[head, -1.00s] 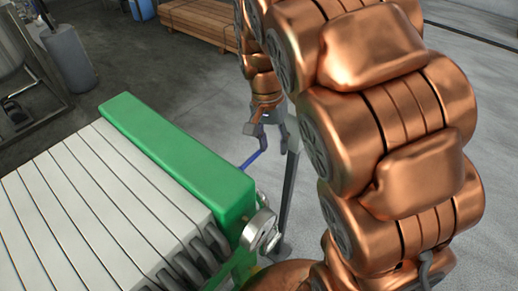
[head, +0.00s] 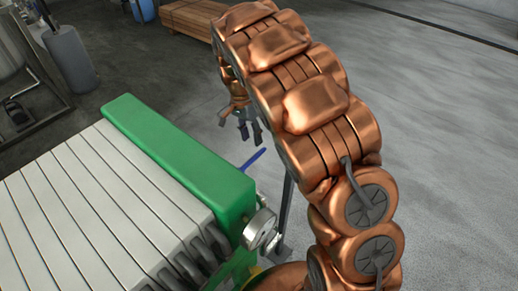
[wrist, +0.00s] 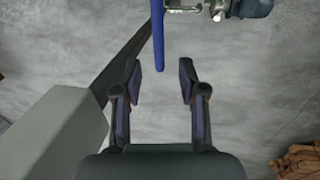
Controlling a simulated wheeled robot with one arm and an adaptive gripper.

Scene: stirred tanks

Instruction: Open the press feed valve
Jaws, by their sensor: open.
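The press feed valve shows by its blue lever (head: 253,158), which sticks out beside the green press end near a grey post. In the wrist view the blue lever (wrist: 158,38) hangs down from the top edge, its end just ahead of the space between my fingers. My gripper (head: 245,128) is open and empty, apart from the lever and above it in the head view. Its two fingers (wrist: 161,80) show spread in the wrist view. The valve body is not clearly visible in the head view; metal pipe fittings (wrist: 195,8) show at the wrist view's top.
The filter press with its green end beam (head: 175,155) and white plates (head: 90,215) fills the lower left. A gauge (head: 260,229) and the grey post (head: 286,205) stand at its corner. Stacked timber (head: 190,18) lies behind. The floor at right is clear.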

